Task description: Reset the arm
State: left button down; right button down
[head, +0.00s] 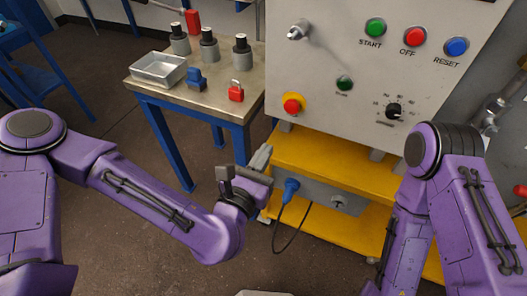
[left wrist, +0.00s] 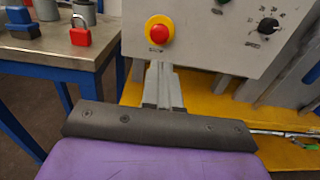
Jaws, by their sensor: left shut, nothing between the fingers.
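My left gripper (head: 261,157) is shut and empty. It hangs in front of the yellow base, below the red emergency button (head: 292,104). In the left wrist view the shut fingers (left wrist: 163,84) point at the panel, just below the red emergency button (left wrist: 159,33). They look apart from the panel. My right arm comes down on the right of the head view, but its gripper is out of the picture.
A grey panel (head: 350,60) carries START, OFF and RESET buttons and a dial. A blue plug (head: 290,188) with a black cable sits low on the yellow base. A table (head: 215,105) at left holds a metal tray (head: 158,70), several grey vessels and red and blue padlocks.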

pick_arm(q)
jog(key=shift+w+f, duration=0.15)
jog(key=s+a+f+m+g+y, duration=0.1)
jog(key=s+a+f+m+g, duration=0.2)
jog(key=f+m, duration=0.4)
jog(key=s+a+f+m+g+y, duration=0.1)
jog(key=s+f+m+g, duration=0.4)
jog(key=f, duration=0.4)
jog(key=s+a+f+m+g+y, duration=0.1)
jog(key=s+a+f+m+g, duration=0.1)
jog(key=s+f+m, duration=0.4)
jog(key=s+a+f+m+g+y, duration=0.1)
jog(key=s+a+f+m+y, duration=0.1)
jog(key=a, duration=0.5)
jog(key=s+a+f+m+g+y+p, duration=0.1)
jog(key=s+a+f+m+y, duration=0.1)
jog(key=a+f, duration=0.2)
jog(key=s+a+f+m+g+y, duration=0.1)
jog(key=s+a+f+m+y, duration=0.1)
jog(key=a, duration=0.8)
jog(key=shift+s+a+f+m+g+y+p, duration=0.2)
jog(key=shift+s+f+m+g+y+p, duration=0.15)
jog(key=shift+m, duration=0.25)
